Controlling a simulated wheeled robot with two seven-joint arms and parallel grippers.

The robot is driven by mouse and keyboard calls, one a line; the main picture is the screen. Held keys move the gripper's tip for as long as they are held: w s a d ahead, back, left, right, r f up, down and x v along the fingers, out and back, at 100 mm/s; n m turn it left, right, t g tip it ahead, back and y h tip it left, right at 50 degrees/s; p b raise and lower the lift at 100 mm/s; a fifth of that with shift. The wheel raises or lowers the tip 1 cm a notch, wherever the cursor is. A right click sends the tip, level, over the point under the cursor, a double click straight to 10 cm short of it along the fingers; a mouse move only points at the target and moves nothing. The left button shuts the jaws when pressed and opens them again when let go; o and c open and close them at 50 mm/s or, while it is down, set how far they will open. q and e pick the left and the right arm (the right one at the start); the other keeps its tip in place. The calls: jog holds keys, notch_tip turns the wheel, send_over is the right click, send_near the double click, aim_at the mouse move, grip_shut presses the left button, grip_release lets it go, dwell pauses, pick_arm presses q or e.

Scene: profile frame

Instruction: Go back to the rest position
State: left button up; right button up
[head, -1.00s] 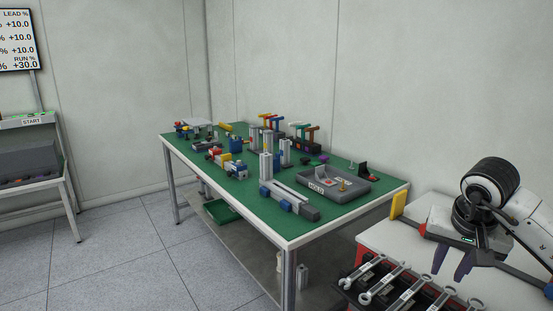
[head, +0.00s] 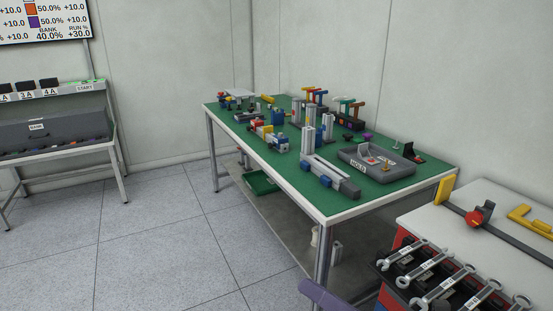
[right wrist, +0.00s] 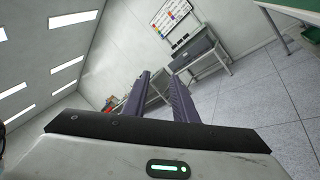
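My right gripper (head: 325,299) shows in the head view only as a bit of purple finger at the bottom edge, in front of the green-topped table's near leg. In the right wrist view both purple fingers of my right gripper (right wrist: 159,80) stand apart with nothing between them. It is open and held clear of the surfaces. My left gripper is in neither view.
The green-topped table (head: 393,192) carries profiles, tools and a grey tray (head: 352,155). At right, a white-topped bench (head: 428,219) holds several wrenches (head: 435,285). A grey stand (head: 50,133) is at left. The floor (head: 150,245) between is free.

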jog(key=s+d+f+m+t+h, duration=0.15)
jog(key=d+f+m+h, duration=0.25)
jog(key=f+m+h, duration=0.55)
jog(key=s+d+f+m+t+h, duration=0.1)
jog(key=d+f+m+t+h, duration=0.35)
jog(key=m, duration=1.05)
jog(key=s+f+m+g, duration=0.9)
jog(key=s+f, duration=0.5)
jog(key=f, duration=0.3)
jog(key=shift+d+m, duration=0.25)
jog(key=shift+m, duration=0.5)
jog(key=shift+s, duration=0.1)
